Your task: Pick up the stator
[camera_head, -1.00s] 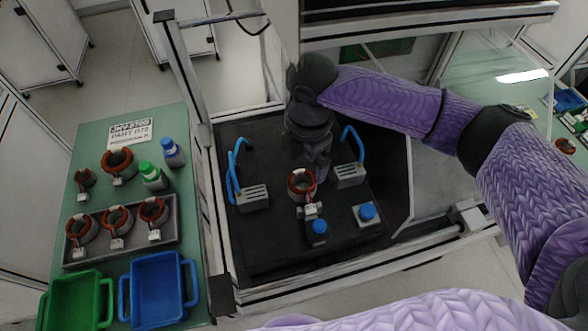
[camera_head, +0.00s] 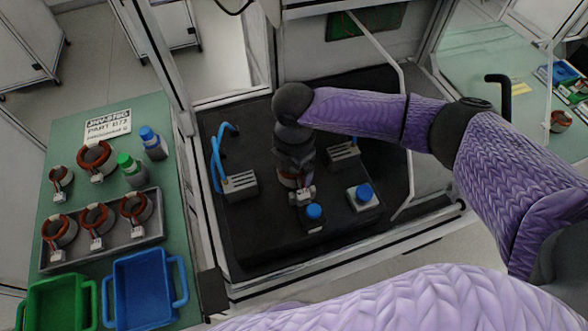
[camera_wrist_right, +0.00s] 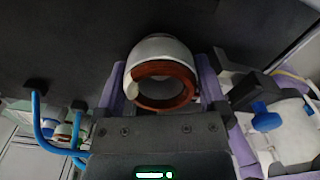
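The stator (camera_head: 287,183), a pale ring with copper-red windings and a white connector block, stands on the black fixture plate (camera_head: 262,232). In the head view my right gripper (camera_head: 292,172) is over it and hides most of it. In the right wrist view the stator (camera_wrist_right: 163,83) lies between the two purple fingers of my right gripper (camera_wrist_right: 162,80), one finger on each side. The fingers look spread around it, with narrow gaps; contact is not clear. My left gripper is not in view.
Grey blocks with blue hoses (camera_head: 239,185) flank the stator. Blue-button boxes (camera_head: 363,195) stand in front. A green side table (camera_head: 75,185) at left holds more stators in a grey tray (camera_head: 150,232), bottles, a green bin (camera_head: 60,303) and a blue bin (camera_head: 145,290).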

